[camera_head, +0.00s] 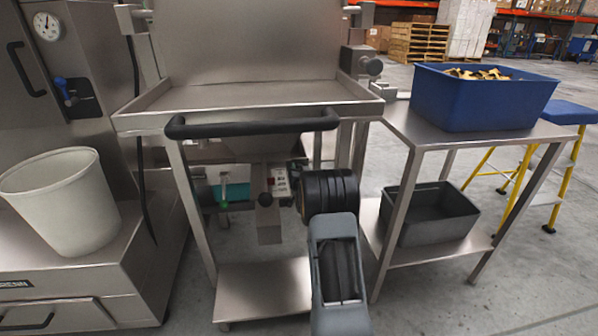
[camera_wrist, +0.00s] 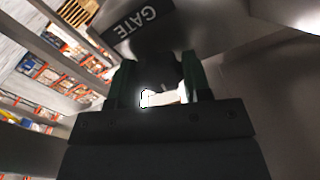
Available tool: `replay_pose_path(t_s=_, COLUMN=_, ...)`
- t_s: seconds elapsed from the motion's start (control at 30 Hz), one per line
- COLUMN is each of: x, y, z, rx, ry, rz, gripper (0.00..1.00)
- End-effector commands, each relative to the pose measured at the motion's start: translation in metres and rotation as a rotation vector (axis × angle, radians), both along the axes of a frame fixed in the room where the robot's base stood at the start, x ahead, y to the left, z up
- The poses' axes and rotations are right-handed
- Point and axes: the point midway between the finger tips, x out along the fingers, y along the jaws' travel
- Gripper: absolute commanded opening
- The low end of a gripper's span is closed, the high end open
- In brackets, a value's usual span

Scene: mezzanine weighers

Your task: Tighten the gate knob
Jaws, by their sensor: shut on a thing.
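The gate knob (camera_wrist: 163,72) is a dark shape between the two fingers of my gripper (camera_wrist: 156,78) in the wrist view. My gripper is shut on it, with one dark green finger on each side. A dark plate lettered GATE (camera_wrist: 140,22) shows upside down just beyond the fingers. In the head view my arm reaches under the front of the steel weigher (camera_head: 240,98).
A black bar handle (camera_head: 250,128) crosses the weigher's front above my wrist. A steel stand (camera_head: 430,130) at right holds a blue bin (camera_head: 485,105) and, below, a dark grey bin (camera_head: 430,222). A pale bucket (camera_head: 62,205) stands at left.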

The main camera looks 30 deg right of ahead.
Motion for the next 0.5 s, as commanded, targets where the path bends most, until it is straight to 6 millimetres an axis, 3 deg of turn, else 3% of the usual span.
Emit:
replay_pose_path(t_s=0.43, x=-0.0001, y=-0.0011, z=0.0019, rx=0.008, ry=-0.007, rz=-0.002, gripper=0.21)
replay_pose_path(t_s=0.47, x=-0.0001, y=-0.0011, z=0.0019, rx=0.008, ry=-0.007, rz=-0.002, gripper=0.45)
replay_pose_path(t_s=0.5, x=-0.0001, y=-0.0011, z=0.0019, rx=0.007, ry=-0.007, rz=-0.002, gripper=0.49)
